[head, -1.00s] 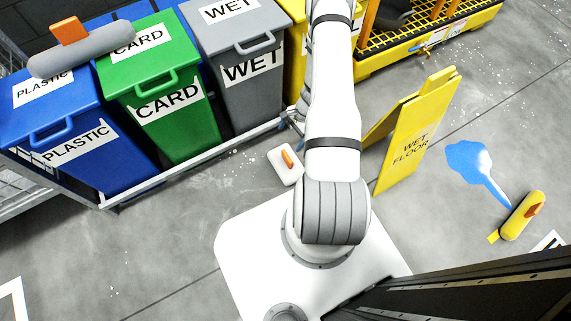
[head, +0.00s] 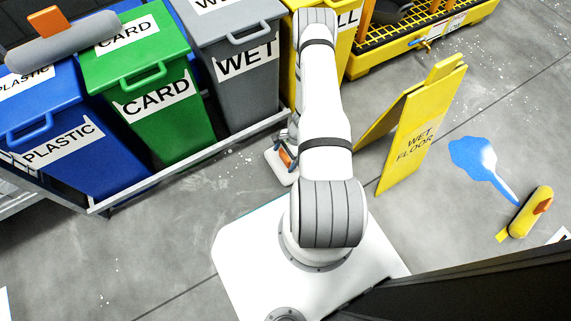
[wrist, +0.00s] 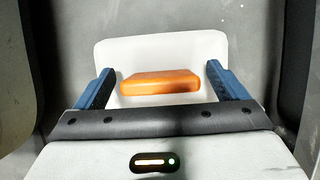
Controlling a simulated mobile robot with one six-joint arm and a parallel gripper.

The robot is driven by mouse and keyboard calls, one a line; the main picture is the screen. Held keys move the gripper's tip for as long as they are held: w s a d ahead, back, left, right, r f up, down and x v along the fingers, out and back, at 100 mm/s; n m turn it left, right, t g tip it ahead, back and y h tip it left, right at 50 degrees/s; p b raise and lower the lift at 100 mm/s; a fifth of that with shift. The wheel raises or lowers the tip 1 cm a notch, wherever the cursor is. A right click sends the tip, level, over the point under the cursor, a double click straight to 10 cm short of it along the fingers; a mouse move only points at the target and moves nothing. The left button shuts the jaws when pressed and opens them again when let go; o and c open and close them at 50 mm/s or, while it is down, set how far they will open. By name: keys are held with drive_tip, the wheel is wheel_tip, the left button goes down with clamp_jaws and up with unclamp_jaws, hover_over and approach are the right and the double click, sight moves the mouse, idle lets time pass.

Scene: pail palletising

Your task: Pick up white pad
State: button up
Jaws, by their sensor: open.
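The white pad (wrist: 205,50) is a flat, rounded white block with an orange handle (wrist: 160,82) on top. It lies on the grey floor. In the wrist view my gripper (wrist: 160,80) is open, with one blue finger on each side of the orange handle and a gap to the handle at both sides. The fingers overlap the pad in the picture; I cannot tell their exact height above it. In the head view the pad (head: 279,168) shows left of my arm, partly hidden by my gripper.
Blue plastic (head: 70,180), green card (head: 175,125) and grey wet (head: 250,100) bins stand in a railed row behind the pad. A grey pad with an orange handle (head: 60,48) rests on the bins.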

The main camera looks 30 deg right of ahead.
drive_tip(key=shift+c, duration=0.4)
drive_tip(key=c, duration=1.2)
drive_tip(key=shift+o, duration=0.2)
drive_tip(key=shift+r, duration=0.1)
